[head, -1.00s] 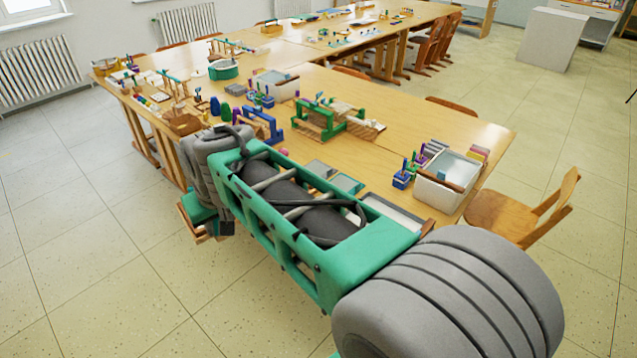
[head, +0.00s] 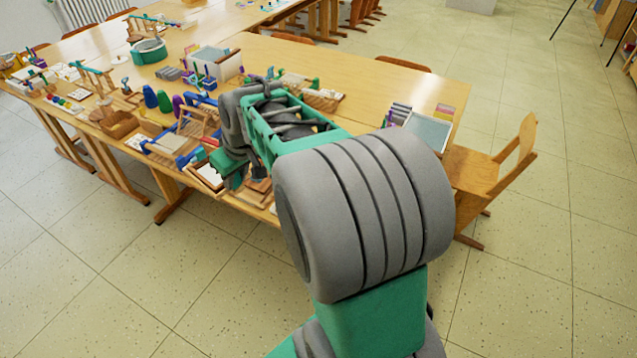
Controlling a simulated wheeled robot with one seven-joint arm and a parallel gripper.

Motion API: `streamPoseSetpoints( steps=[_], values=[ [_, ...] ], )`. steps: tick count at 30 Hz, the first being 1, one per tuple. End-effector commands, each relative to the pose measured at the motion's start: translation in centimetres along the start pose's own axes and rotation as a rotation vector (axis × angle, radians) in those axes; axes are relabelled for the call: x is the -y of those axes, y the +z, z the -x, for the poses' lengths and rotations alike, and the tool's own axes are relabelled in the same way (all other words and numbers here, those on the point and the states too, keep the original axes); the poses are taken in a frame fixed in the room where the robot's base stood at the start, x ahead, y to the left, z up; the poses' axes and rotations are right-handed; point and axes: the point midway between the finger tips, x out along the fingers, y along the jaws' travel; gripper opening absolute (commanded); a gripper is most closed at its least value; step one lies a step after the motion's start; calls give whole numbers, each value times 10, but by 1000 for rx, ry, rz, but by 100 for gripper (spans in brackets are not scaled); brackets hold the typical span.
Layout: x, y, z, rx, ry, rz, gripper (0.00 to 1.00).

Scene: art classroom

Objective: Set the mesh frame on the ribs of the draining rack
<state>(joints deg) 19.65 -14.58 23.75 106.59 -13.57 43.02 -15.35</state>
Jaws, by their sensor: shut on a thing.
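My gripper (head: 240,180) points down over the near edge of the table, partly hidden behind my own wrist. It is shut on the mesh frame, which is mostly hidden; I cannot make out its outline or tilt. A low blue-ended wooden piece with pale bars (head: 166,144), which looks like the draining rack, stands on the table to the left of my gripper. I cannot clearly see its ribs. My gripper is apart from it.
A brown-rimmed pale tray (head: 207,178) lies at the near table edge beside my gripper. A chair (head: 488,175) stands at the right.

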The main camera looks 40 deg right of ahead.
Motion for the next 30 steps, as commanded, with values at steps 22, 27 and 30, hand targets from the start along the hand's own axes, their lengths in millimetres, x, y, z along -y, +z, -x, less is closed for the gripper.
streamPoseSetpoints(
  steps=[22,27,30],
  values=[
    [-206,123,-92,-5,-85,204,0],
    [-207,126,-97,-5,-86,209,0],
    [-207,129,-104,-4,-87,208,0]
  ],
)
